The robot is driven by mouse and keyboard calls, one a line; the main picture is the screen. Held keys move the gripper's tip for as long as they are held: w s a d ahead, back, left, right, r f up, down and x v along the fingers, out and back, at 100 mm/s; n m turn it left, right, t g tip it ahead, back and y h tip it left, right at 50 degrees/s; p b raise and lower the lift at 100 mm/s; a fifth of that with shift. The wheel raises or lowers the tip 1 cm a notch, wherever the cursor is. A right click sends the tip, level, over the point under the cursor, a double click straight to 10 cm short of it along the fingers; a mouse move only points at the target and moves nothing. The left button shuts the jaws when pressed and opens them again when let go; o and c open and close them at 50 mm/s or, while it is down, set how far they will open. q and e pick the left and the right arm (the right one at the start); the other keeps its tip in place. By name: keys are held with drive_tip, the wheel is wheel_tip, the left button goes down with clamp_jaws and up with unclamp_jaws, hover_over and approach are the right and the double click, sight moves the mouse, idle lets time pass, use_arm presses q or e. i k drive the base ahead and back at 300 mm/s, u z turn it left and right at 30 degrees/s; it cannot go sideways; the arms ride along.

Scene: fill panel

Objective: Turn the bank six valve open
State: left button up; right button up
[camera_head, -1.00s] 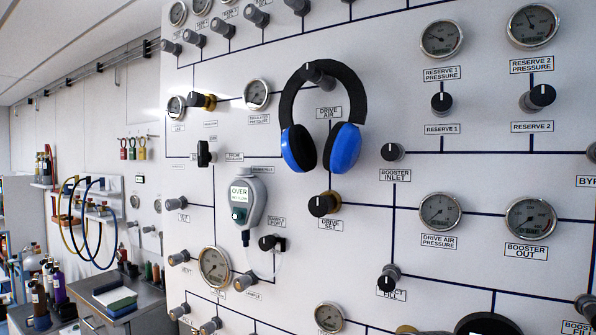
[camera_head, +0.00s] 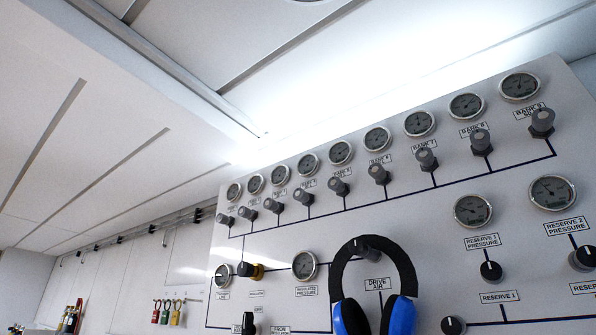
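The bank valves are a row of grey knobs along the top of the white panel, each under a round gauge. The label that appears to read BANK 6 (camera_head: 380,160) is small. The bank six valve (camera_head: 378,174) is the grey knob just below it, with a gauge (camera_head: 376,138) above. Whether the knob is open or closed cannot be told. Neither of my grippers is in view.
Blue and black ear defenders (camera_head: 372,290) hang on the panel below the bank row, over a knob near the DRIVE AIR label (camera_head: 376,284). Padlocks (camera_head: 167,311) hang on the wall at lower left. The space before the bank row looks clear.

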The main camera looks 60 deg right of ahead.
sight(375, 170)
drive_tip(key=u, duration=0.45)
drive_tip(key=i, duration=0.85)
drive_tip(key=z, duration=2.45)
